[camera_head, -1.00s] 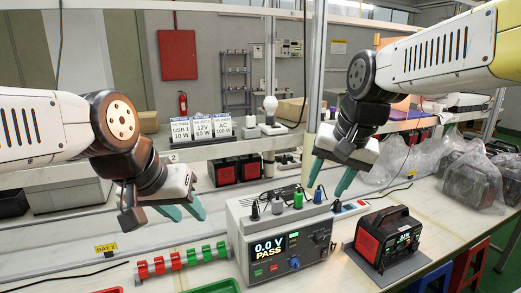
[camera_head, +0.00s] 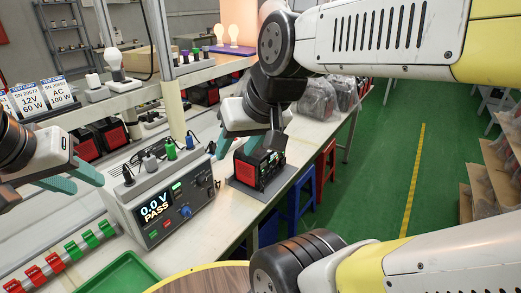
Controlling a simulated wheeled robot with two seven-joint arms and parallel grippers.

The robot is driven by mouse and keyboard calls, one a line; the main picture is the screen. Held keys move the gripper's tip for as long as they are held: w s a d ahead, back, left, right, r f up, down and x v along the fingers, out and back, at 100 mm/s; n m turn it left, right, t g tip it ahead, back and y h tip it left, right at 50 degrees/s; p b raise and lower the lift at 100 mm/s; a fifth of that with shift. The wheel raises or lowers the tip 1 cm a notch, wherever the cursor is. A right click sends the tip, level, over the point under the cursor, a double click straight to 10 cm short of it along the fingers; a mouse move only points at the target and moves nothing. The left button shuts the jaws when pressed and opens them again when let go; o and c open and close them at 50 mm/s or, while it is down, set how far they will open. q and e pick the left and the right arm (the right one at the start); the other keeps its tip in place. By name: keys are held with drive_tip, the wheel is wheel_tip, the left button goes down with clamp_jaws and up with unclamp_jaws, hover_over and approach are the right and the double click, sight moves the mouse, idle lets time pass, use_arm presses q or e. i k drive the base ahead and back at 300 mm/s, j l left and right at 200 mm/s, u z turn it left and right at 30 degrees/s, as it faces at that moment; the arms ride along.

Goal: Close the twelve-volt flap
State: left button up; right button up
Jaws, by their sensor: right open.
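The power station (camera_head: 260,168) is a small black box with a red side and a lit display. It sits on a grey plate on the bench, right of the tester. I cannot make out the twelve-volt flap; part of the box's top is hidden behind my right gripper. My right gripper (camera_head: 224,150) is open and empty, beside and above the box's left end, with one teal finger showing. I cannot tell if it touches the box. My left gripper (camera_head: 90,186) is open and empty at the left, next to the tester's left side.
The tester (camera_head: 165,200) shows 0.0 V PASS and has several plugs on top. Red and green switches (camera_head: 75,250) and a green tray (camera_head: 118,272) lie in front. Blue (camera_head: 300,200) and red (camera_head: 325,170) stools stand by the bench. Green floor at right is open.

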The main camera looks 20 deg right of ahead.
sight(250, 171)
drive_tip(key=z, duration=0.9)
